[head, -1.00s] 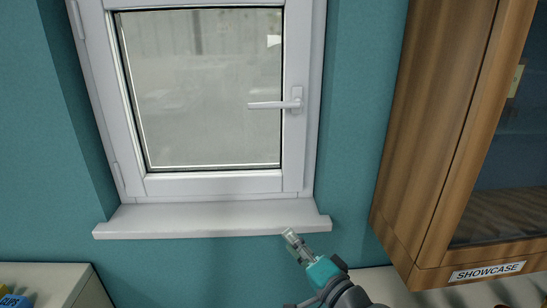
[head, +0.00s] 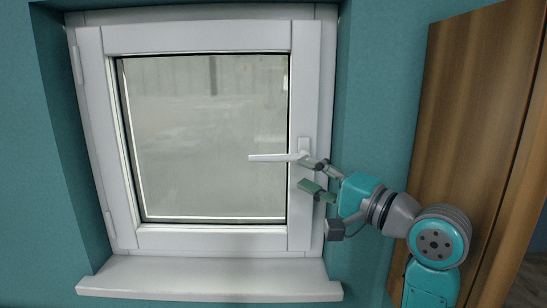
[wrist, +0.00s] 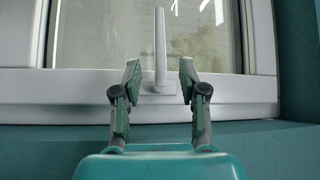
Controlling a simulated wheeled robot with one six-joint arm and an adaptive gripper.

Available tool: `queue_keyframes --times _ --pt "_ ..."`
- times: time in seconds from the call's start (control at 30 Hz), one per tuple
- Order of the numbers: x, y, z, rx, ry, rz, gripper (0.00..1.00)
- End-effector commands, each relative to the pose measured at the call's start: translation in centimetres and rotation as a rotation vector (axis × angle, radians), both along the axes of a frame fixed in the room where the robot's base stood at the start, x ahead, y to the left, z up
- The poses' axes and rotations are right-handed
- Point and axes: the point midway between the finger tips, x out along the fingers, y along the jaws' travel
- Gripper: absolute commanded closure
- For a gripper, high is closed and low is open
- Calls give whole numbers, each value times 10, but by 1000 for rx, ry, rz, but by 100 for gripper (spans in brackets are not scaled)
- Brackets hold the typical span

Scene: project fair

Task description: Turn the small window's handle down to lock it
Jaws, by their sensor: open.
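The small window (head: 303,220) has a white frame and looks closed in its recess. Its white handle (head: 272,158) points level to the left from a mount on the right side of the frame. My gripper (head: 308,174) is open at the pivot end of the handle, one finger near the handle's base and the other below it. In the wrist view the handle (wrist: 160,50) stands between the two spread fingertips of my gripper (wrist: 160,72), with a gap on each side. I cannot tell how deep the fingers reach around it.
A white sill (head: 210,280) juts out below the window. A wooden showcase cabinet (head: 460,110) stands close on the right, behind my arm. The teal wall (head: 385,80) between window and cabinet is bare.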

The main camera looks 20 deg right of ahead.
Motion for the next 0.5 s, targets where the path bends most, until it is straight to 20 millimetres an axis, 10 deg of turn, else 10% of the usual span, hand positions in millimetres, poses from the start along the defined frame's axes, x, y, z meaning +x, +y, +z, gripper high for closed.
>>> queue_keyframes --times 0.5 --pt "70 38 9 1 1 3 58"
